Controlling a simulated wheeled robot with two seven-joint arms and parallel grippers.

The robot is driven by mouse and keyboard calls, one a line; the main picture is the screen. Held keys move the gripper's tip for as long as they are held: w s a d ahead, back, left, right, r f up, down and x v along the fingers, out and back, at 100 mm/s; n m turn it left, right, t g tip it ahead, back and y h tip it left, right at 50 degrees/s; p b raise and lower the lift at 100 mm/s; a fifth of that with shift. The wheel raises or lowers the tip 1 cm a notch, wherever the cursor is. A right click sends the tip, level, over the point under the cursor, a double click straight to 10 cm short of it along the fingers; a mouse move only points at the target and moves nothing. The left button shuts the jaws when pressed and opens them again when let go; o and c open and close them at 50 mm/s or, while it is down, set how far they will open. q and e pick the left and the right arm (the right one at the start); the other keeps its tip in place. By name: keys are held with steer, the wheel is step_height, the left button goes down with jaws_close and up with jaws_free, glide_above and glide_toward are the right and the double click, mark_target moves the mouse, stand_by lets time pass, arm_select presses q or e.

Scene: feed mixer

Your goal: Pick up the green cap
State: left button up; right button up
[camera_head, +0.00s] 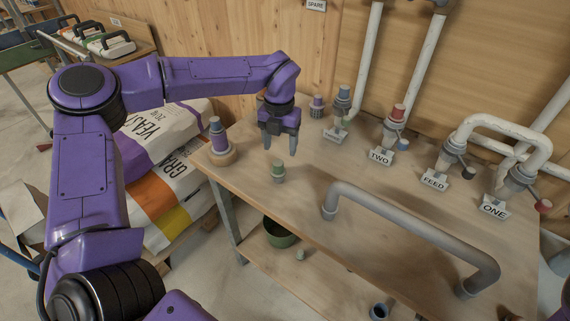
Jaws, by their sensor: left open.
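A small green cap (278,168) sits on a short grey piece that stands upright on the wooden table (310,180), near its left front edge. My left gripper (280,149) points down just above and behind the green cap. Its two fingers are apart with nothing between them, and I see a gap between the fingertips and the cap. My right gripper is not in view.
A grey bent pipe (410,232) crosses the table's front right.

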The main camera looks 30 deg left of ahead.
mark_target(278, 171)
arm_select(q)
steer(key=f, duration=0.2)
steer(key=s+f, duration=0.1)
steer(key=shift+a+f+p, duration=0.1)
steer(key=shift+f+p, duration=0.3)
step_height(278, 171, down, 5)
steer(key=shift+s+f+p, duration=0.1)
steer(key=shift+f+p, duration=0.05)
steer(key=shift+p, duration=0.85)
steer(key=shift+f, duration=0.25)
steer(key=c, duration=0.9)
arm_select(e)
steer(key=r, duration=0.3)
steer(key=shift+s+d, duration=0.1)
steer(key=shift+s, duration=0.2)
